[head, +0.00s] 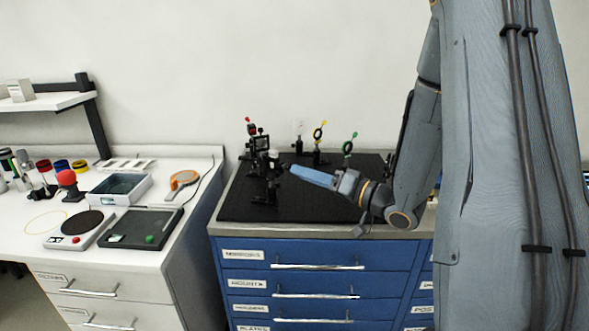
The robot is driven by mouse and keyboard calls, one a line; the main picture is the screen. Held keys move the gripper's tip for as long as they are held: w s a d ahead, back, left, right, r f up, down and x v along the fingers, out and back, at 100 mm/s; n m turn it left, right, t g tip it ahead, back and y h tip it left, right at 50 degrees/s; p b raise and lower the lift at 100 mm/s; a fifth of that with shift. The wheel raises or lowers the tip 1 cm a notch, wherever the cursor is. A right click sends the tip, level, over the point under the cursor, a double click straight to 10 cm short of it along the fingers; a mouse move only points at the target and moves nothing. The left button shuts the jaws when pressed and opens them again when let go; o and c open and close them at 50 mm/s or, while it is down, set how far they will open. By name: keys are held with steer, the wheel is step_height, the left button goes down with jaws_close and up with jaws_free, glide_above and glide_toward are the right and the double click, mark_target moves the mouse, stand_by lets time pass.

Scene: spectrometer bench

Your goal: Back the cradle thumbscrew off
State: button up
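My gripper (294,171) reaches in from the right with pale blue fingers over the black optical breadboard (330,205). Its tips point left toward a cluster of black mounts (262,170). The tips look close to these mounts, but I cannot tell whether they touch anything. The fingers are seen from the side, so the gap between them does not show. The cradle and its thumbscrew are too small or hidden to pick out in this view.
Post-mounted optics with red (251,128), yellow (319,131) and green (349,146) parts stand on the breadboard. The blue drawer cabinet (300,255) is below. A white bench (185,225) at left holds a tray (120,189), a scale (73,228) and several small items.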

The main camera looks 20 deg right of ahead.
mark_target(288, 168)
steer(key=shift+p+x, duration=0.45)
steer(key=shift+x, duration=1.6)
jaws_close()
